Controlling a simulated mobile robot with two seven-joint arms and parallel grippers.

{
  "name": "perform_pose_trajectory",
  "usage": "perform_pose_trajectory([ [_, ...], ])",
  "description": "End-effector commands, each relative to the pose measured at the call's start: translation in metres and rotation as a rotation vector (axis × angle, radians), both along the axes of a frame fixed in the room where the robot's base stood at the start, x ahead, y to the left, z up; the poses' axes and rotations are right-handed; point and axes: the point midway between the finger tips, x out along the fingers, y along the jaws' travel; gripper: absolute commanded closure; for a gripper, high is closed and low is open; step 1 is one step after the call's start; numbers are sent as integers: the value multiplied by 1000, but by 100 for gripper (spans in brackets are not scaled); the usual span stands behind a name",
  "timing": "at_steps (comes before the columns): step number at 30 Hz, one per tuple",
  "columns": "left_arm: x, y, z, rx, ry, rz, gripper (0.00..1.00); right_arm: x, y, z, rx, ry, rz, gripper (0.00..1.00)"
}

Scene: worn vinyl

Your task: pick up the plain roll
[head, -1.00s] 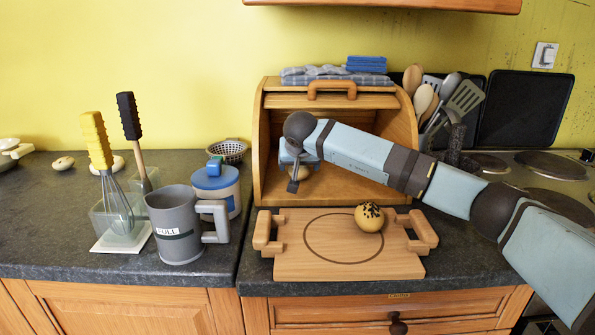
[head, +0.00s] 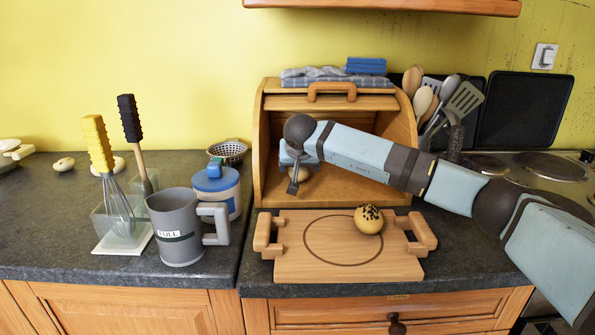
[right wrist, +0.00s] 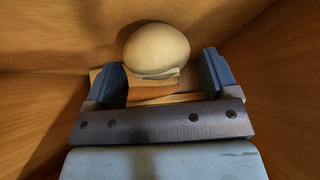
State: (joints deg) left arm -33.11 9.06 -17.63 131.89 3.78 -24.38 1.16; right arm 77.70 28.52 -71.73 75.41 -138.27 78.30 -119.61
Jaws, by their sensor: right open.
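The plain roll is a smooth pale bun inside the open wooden bread box (head: 262,150). In the right wrist view the plain roll (right wrist: 156,46) sits just ahead of my fingertips, roughly centred between them, above a small wooden block. In the head view the roll (head: 305,174) is partly hidden by my gripper. My right gripper (right wrist: 162,78) is open and empty, with one dark blue finger on each side. It also shows in the head view (head: 296,178), reaching into the box from the right. My left gripper is in neither view.
A seeded roll (head: 369,219) lies on the wooden board (head: 290,262) in front of the box. The box's walls and floor (right wrist: 40,110) are close around my right gripper. A grey mug (head: 172,228) and a blue-lidded jar (head: 216,184) stand to the left. Utensils (head: 440,105) stand behind my right arm.

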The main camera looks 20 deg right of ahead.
Motion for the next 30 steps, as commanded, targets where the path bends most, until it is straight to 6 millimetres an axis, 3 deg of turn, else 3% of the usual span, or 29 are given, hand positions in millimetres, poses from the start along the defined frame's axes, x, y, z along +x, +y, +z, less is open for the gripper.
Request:
perform_pose_trajectory([
  [4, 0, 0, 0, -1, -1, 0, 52, 0, 0, 0, 1, 0, -1, 20],
  [10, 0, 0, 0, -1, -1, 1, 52, 0, 0, 0, 1, 0, -1, 61],
  [30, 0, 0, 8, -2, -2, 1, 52, 0, 0, 9, 1, 0, 0, 62],
])
